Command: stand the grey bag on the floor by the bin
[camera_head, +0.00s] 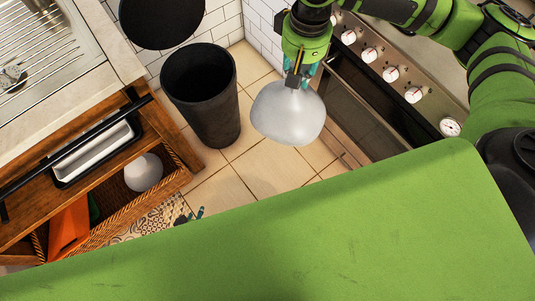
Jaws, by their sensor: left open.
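The grey bag (288,115) is a rounded, smooth shape narrowing at its top. My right gripper (299,79), whose arm comes in from the right, has its fingers at the bag's top and is shut on it. The bag hangs upright over the tiles, between the bin and the oven; the gap to the floor cannot be measured. The black bin (208,118) stands on the floor just left of the bag, its top open. My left gripper (190,215) shows small at the lower left, open and empty; my green body hides its arm.
An oven (375,115) with a row of knobs stands right of the bag. A wooden unit on the left holds a white ball-like thing (143,172) and an orange thing (69,228). A round black lid (160,20) is behind the bin. Tiles (265,168) before the bin are clear.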

